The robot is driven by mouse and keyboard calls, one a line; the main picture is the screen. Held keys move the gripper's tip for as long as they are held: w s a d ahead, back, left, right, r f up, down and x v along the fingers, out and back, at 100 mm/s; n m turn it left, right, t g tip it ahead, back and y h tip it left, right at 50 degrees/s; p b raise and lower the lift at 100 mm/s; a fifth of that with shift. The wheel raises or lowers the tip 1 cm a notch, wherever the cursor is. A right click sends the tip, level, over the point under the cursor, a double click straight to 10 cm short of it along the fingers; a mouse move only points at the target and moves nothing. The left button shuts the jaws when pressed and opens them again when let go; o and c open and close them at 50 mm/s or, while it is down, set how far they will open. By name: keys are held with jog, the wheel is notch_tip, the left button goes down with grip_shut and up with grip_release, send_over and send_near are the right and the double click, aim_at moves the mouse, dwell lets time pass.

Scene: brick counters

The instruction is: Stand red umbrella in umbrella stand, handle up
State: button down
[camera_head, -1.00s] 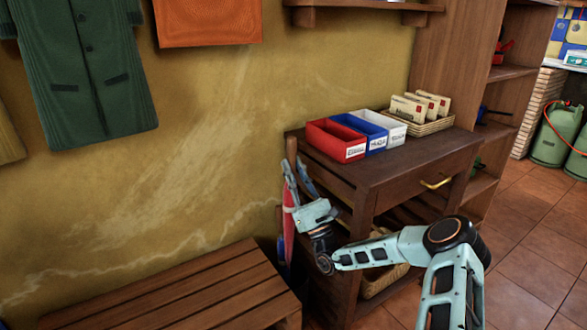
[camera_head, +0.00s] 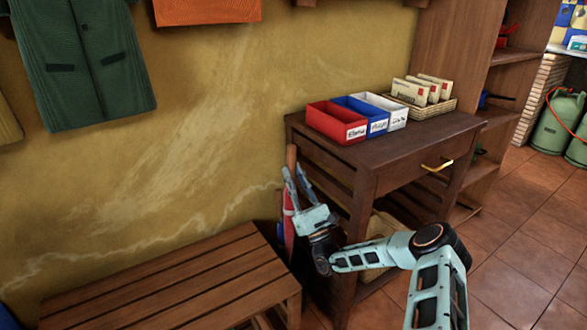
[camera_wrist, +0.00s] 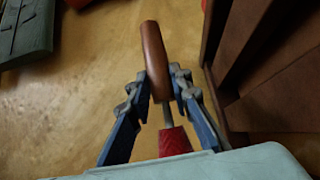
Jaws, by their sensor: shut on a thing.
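The red umbrella (camera_head: 288,228) is upright in the narrow gap between the bench and the wooden cabinet, by the wall. Its brown handle (camera_head: 291,158) points up. The wrist view shows the handle (camera_wrist: 154,58) between my fingers, with the thin shaft and the red cloth (camera_wrist: 175,141) below it. My gripper (camera_head: 294,178) is shut on the umbrella at the lower handle; the wrist view shows the fingers (camera_wrist: 164,84) on both sides of it. The umbrella's lower end is hidden. I cannot make out the umbrella stand.
The wooden bench (camera_head: 170,280) is left of the umbrella. The cabinet (camera_head: 395,160) is close on the right, with red, blue and white boxes and a letter basket on top. A green coat (camera_head: 82,65) hangs on the wall. Tiled floor (camera_head: 520,235) is open at right.

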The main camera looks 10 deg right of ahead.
aim_at(293, 214)
jog(key=shift+f, duration=5.8)
jog(key=c, duration=1.7)
grip_release()
jog(key=shift+f, duration=0.1)
jog(key=v, duration=1.2)
